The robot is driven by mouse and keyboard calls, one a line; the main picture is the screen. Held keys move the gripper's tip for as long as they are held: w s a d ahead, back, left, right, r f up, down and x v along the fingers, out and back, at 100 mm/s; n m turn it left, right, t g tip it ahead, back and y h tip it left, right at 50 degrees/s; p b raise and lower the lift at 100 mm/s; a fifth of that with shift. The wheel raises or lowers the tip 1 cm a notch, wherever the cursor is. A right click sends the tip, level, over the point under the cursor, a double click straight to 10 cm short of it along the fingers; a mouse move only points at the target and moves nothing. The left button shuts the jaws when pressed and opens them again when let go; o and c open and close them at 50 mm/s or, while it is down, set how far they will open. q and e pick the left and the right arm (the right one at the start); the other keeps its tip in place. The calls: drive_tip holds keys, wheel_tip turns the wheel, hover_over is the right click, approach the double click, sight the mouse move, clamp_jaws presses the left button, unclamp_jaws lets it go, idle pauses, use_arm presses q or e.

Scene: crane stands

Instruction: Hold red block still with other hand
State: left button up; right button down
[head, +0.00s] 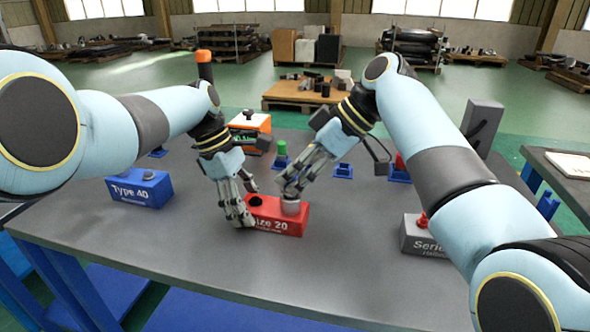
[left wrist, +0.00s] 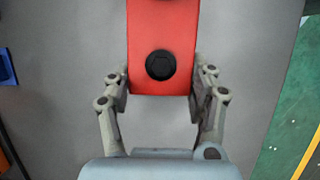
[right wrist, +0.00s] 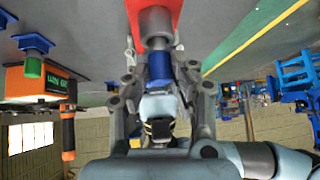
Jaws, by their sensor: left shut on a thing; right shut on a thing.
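The red block (head: 275,228), lettered "Size 20", lies on the grey table in front of me. My left gripper (head: 243,205) is shut on its left end, with one finger along each side. In the left wrist view the red block (left wrist: 160,25) sits between the fingers, with a black hex-socketed round plug (left wrist: 160,65) in its top. My right gripper (head: 288,188) is shut on a grey and blue cylindrical piece (right wrist: 157,68). Its grey end (head: 290,207) stands at the block's right end; I cannot tell how deeply it is seated.
A blue "Type 40" block (head: 140,192) stands at the left and a grey "Series" block (head: 425,238) at the right. An orange device (head: 250,128), a green-topped piece (head: 281,155) and a small blue stand (head: 343,171) are behind. The table front is clear.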

drive_tip(key=shift+f, duration=0.6)
drive_tip(key=c, duration=1)
unclamp_jaws()
drive_tip(key=shift+c, duration=0.2)
drive_tip(key=shift+d+r, duration=0.1)
drive_tip(key=shift+v, duration=2.45)
use_arm(q)
drive_tip(key=o, duration=1.5)
drive_tip(key=shift+c, duration=0.2)
use_arm(e)
drive_tip(key=v, duration=1.2)
